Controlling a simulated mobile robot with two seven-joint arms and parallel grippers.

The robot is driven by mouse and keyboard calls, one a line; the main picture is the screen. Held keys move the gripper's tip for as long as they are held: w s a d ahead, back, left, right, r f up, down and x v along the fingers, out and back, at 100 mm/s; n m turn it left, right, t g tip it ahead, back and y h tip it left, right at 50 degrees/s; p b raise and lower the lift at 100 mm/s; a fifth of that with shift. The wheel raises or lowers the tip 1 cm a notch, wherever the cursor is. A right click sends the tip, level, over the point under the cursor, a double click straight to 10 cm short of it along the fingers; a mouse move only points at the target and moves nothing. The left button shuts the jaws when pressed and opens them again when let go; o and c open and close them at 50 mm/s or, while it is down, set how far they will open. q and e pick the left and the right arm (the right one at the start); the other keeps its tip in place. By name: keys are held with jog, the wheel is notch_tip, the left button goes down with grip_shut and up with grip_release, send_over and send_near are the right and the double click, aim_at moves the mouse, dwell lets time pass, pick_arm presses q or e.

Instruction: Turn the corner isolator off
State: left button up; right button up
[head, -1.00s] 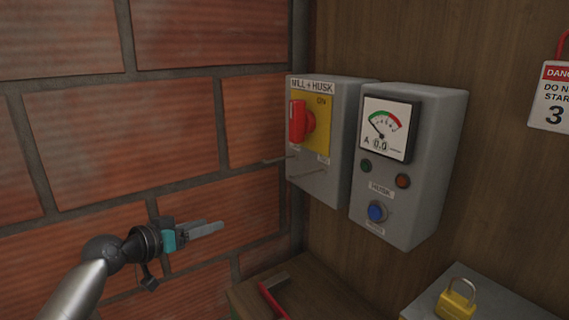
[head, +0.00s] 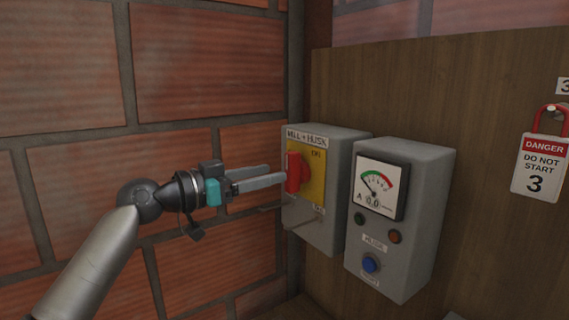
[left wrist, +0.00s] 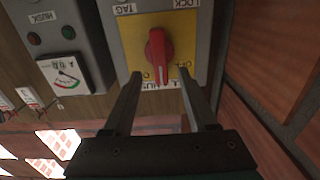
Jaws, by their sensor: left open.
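The corner isolator is a grey box (head: 345,150) labelled "MILL + HUSK", with a yellow plate (head: 317,184) and a red rotary handle (head: 294,173). The handle stands upright in the head view. My left gripper (head: 284,176) is open, its fingers pointing at the handle from the left. In the left wrist view the red handle (left wrist: 157,50) lies ahead of and between the two spread fingers (left wrist: 156,82), with a gap visible on both sides. Contact is not visible. My right gripper is not in view.
A grey meter box (head: 420,170) with a gauge, two small lamps and a blue button (head: 371,263) stands right of the isolator. A red "DANGER DO NOT START" padlock tag (head: 540,165) hangs at the right. A brick wall (head: 80,160) lies close on the left.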

aim_at(287, 170)
pick_arm(q)
jog(key=shift+p+x, duration=0.4)
jog(key=shift+x, duration=2.05)
jog(key=shift+c, duration=0.3)
grip_shut()
